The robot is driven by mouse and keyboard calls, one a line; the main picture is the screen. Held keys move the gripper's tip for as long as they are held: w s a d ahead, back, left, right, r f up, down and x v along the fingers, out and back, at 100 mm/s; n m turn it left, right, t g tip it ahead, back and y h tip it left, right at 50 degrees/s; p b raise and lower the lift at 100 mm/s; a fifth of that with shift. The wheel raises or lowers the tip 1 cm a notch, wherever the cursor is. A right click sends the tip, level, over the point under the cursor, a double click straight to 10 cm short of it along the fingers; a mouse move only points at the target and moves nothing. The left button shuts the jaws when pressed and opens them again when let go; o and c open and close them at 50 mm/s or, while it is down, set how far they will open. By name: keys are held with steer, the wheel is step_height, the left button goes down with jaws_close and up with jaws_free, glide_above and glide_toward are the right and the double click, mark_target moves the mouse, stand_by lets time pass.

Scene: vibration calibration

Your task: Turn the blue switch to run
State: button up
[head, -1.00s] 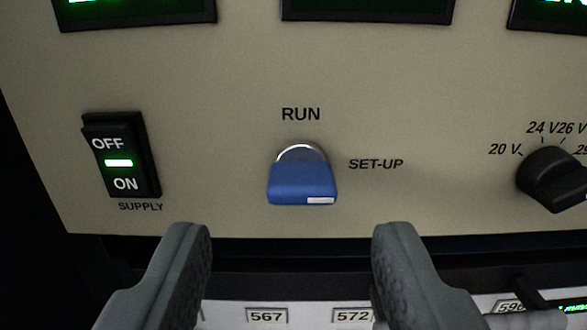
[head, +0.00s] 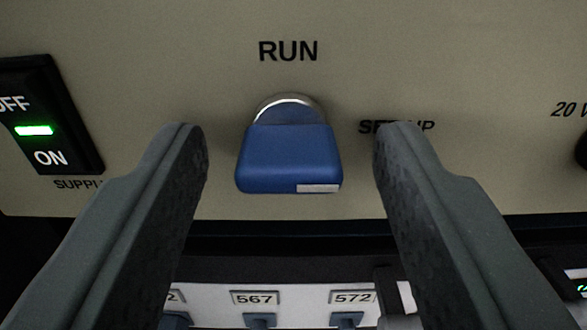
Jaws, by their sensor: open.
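The blue switch (head: 288,158) sits on the beige panel in the middle of the head view, with a silver ring behind its top. A white mark shows at its lower right corner. The label RUN (head: 288,51) is printed above it, and SET-UP (head: 398,126) to its right is partly covered by my right finger. My gripper (head: 290,140) is open, with one finger to the left and one to the right of the switch. There is a visible gap on each side, and neither finger appears to touch it.
A black supply rocker switch (head: 48,115) with a lit green bar is on the left. A dark knob (head: 582,150) is cut off at the right edge. Below the panel edge are a dark ledge and a row with labels 567 (head: 255,298) and 572 (head: 352,297).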

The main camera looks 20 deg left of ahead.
steer(key=c, duration=1)
